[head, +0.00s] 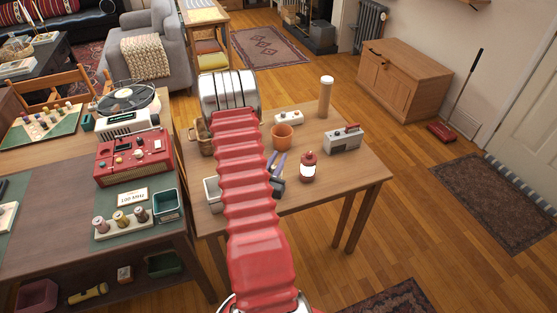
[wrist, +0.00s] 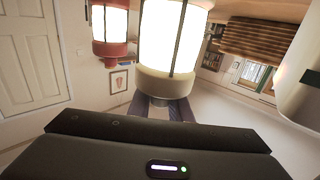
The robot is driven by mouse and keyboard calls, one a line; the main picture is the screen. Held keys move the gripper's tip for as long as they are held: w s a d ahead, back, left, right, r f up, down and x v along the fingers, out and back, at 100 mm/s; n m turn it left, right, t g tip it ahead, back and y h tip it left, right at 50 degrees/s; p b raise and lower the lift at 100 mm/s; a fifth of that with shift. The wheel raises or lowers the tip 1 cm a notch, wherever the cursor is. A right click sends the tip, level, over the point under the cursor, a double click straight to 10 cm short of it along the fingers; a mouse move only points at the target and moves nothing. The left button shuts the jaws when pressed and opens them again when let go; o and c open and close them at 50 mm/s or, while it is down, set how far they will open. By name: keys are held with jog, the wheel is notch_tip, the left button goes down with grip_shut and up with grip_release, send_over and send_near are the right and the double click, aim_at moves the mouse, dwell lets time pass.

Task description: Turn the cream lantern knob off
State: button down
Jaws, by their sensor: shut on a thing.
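The cream lantern (wrist: 165,82) fills the upper middle of the wrist view, with its glass glowing white between dark bars. My gripper (wrist: 161,107) is right at its cream end band, with its bluish fingers closed there. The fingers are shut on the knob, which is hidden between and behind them. In the head view my red arm hides the cream lantern. A red lantern (head: 308,168) stands on the wooden table (head: 345,185) to the right of my arm. It also shows lit, left of the cream one, in the wrist view (wrist: 110,30).
The table's right front part is clear. Another table with a red radio (head: 134,157) is at left.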

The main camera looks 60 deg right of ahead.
jog(key=shift+t, duration=0.3)
jog(key=shift+w+a+n+t+y, duration=0.65)
jog(key=shift+n+t+y, duration=2.05)
jog(key=shift+n+y, duration=0.35)
jog(key=shift+w+a+n+t+y, duration=0.55)
jog(key=shift+a+n+t+y, duration=0.15)
jog(key=shift+n+t+y, duration=2.25)
jog(key=shift+w+a+n+t+y, duration=0.65)
jog(key=shift+n+t+y, duration=2)
jog(key=shift+y, duration=0.65)
jog(key=shift+n, duration=0.25)
jog(key=c, duration=1.6)
grip_release()
jog(key=shift+s, duration=0.15)
jog(key=s, duration=1.3)
jog(key=shift+s+d, duration=0.35)
jog(key=shift+d, duration=0.05)
